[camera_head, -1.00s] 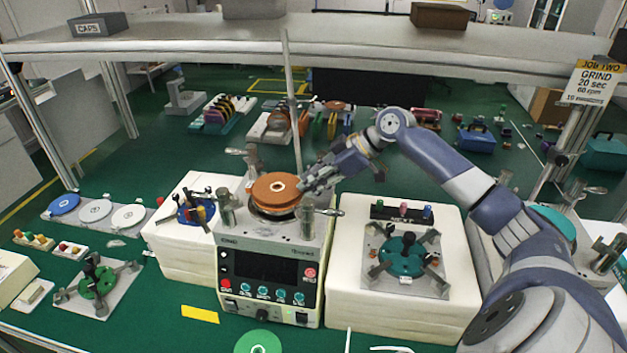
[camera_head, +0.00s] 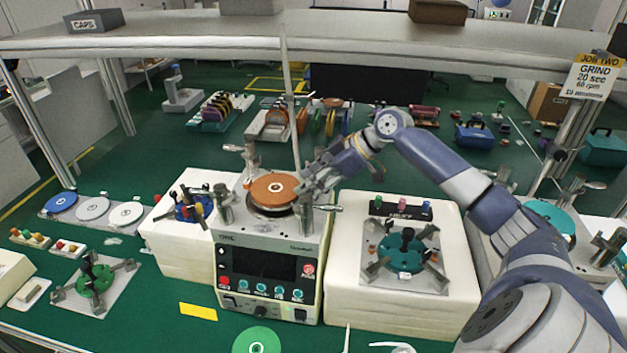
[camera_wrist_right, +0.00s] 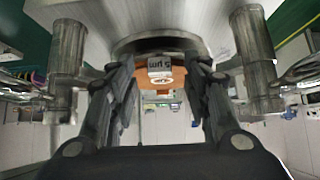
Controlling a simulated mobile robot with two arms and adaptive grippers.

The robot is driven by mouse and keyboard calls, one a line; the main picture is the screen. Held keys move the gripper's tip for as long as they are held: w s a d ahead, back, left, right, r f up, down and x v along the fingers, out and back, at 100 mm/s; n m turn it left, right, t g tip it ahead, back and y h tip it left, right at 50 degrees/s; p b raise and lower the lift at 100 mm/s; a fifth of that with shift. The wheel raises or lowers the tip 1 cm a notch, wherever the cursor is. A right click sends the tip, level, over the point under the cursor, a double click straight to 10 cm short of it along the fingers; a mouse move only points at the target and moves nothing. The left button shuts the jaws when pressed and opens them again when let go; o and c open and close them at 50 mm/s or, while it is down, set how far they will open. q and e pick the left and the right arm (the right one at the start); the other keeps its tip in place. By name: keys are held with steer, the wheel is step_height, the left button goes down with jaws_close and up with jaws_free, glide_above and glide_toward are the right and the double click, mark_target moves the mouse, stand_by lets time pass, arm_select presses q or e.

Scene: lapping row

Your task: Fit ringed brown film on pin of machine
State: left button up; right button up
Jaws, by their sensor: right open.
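The brown film (camera_head: 270,189), a round disc with a pale ring at its centre, lies over the top plate of the middle machine (camera_head: 265,238). In the right wrist view the brown film (camera_wrist_right: 178,75) shows between the fingers, with a small label marked in µm. I cannot tell whether the pin is through its centre; no pin stands out clearly. My right gripper (camera_head: 309,188) is open at the film's right edge; its fingers (camera_wrist_right: 163,98) stand apart on either side in the wrist view. My left gripper is not in view.
Metal posts (camera_head: 224,205) flank the machine's plate closely. Blue and white discs (camera_head: 93,208) lie at left, and a green disc (camera_head: 257,341) at the front. A teal fixture (camera_head: 403,248) stands on the right-hand white block. A shelf (camera_head: 350,33) spans above.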

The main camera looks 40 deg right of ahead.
steer(key=v, duration=1.2)
stand_by(0.4)
